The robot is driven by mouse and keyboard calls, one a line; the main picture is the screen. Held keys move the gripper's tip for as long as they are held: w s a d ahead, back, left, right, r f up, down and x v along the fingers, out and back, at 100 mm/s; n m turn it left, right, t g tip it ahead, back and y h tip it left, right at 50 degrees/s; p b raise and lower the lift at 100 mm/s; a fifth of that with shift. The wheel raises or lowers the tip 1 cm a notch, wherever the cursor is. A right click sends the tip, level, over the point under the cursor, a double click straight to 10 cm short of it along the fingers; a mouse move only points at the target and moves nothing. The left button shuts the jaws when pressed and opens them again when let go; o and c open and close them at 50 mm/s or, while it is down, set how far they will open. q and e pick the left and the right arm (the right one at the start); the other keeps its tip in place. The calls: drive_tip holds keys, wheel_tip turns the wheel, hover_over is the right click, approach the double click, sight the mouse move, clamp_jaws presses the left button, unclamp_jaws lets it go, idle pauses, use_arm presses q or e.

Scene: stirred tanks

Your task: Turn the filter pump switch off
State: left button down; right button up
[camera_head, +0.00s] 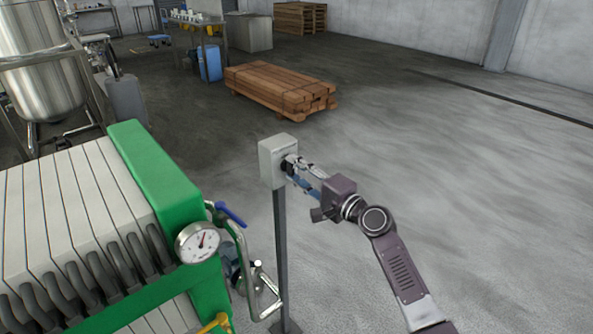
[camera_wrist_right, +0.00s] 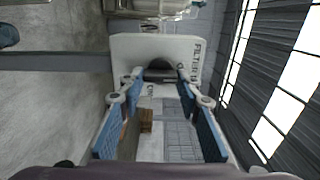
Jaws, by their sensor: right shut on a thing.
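The filter pump switch is a pale grey box (camera_head: 275,158) on a thin grey post in the head view. In the right wrist view the box (camera_wrist_right: 125,45) appears turned on its side, with "FILTER" lettering along one edge. A dark knob (camera_wrist_right: 160,66) sits on its face. My right gripper (camera_head: 290,166) reaches the box from the right. In the right wrist view its blue-padded fingers (camera_wrist_right: 160,80) are on both sides of the knob and shut on it. The fingers partly hide the knob, and its exact setting is unclear. My left gripper is out of view.
A green-framed filter press (camera_head: 150,170) with a round gauge (camera_head: 198,242) and a blue-handled valve (camera_head: 230,214) stands left of the post. Stacked timber (camera_head: 280,88) lies behind. A steel tank (camera_head: 40,60) is at far left. The floor to the right is clear.

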drive_tip(key=o, duration=1.2)
drive_tip(key=shift+c, duration=0.2)
drive_tip(key=v, duration=1.2)
drive_tip(key=shift+f, duration=0.1)
